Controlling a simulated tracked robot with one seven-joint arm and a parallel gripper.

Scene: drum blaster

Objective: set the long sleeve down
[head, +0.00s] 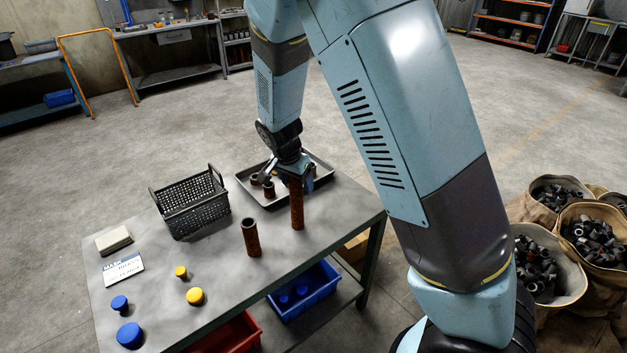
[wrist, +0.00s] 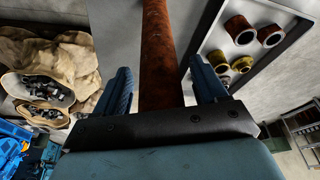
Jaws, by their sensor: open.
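The long sleeve (head: 297,205) is a tall rust-brown tube. It is upright, and its lower end appears to rest on the grey table near the tray. My gripper (head: 294,172) is at its upper end, pointing down. In the wrist view the sleeve (wrist: 160,50) runs between the two blue fingers of my gripper (wrist: 162,82). The fingers are open, with a gap visible on each side of the sleeve. The sleeve's top is hidden by the gripper in the head view.
A shorter rusty sleeve (head: 251,238) stands on the table (head: 325,220) to the left. A dark tray (head: 250,192) with several short sleeves lies behind the gripper. A black basket (head: 190,207), yellow plugs (head: 195,296) and blue plugs (head: 130,335) are further left. Sacks (head: 560,262) stand at right.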

